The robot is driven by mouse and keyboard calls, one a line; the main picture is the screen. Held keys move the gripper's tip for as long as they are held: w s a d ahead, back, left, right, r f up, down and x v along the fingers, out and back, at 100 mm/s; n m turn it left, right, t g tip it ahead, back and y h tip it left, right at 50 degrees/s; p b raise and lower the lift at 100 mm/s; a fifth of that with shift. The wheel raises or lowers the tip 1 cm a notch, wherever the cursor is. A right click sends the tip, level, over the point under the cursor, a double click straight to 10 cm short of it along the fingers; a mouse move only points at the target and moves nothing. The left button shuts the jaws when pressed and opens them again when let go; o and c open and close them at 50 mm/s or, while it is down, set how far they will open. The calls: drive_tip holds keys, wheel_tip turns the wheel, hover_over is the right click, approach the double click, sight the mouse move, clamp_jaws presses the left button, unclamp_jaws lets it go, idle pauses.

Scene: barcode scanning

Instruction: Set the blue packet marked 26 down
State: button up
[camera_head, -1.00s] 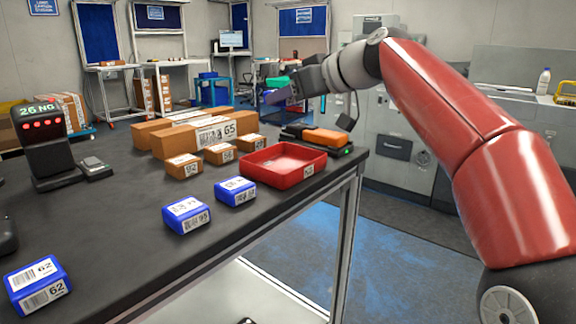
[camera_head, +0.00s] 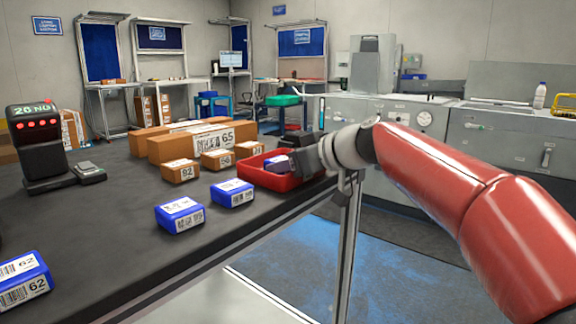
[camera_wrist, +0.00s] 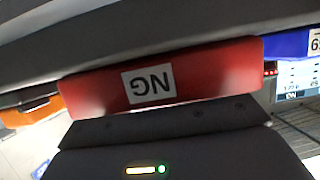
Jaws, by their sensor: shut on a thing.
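The blue packet (camera_head: 276,164) is at my gripper's tip in the head view, inside the outline of the red tray (camera_head: 262,181). Its number is not readable. My gripper (camera_head: 292,161) is shut on the packet and reaches in from the right over the tray. I cannot tell whether the packet touches the tray floor. In the wrist view the tray's red wall (camera_wrist: 190,78) carries an upside-down NG label. I cannot make out the held packet there.
The display stand (camera_head: 41,140) at the left reads 26 NG. Blue packets (camera_head: 180,216), (camera_head: 232,193) and (camera_head: 22,281) stand on the dark table (camera_head: 110,225). Brown boxes (camera_head: 190,143) stand behind and left of the tray. The table edge is close to the tray.

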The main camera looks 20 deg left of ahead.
drive_tip(key=shift+f, duration=0.15)
drive_tip(key=o, duration=1.1)
drive_tip(key=shift+o, duration=0.2)
drive_tip(key=shift+r, duration=0.25)
drive_tip(key=b+v, duration=0.1)
drive_tip(key=v, duration=1.1)
drive_tip(key=shift+b, duration=0.35)
drive_tip(key=shift+f, duration=0.15)
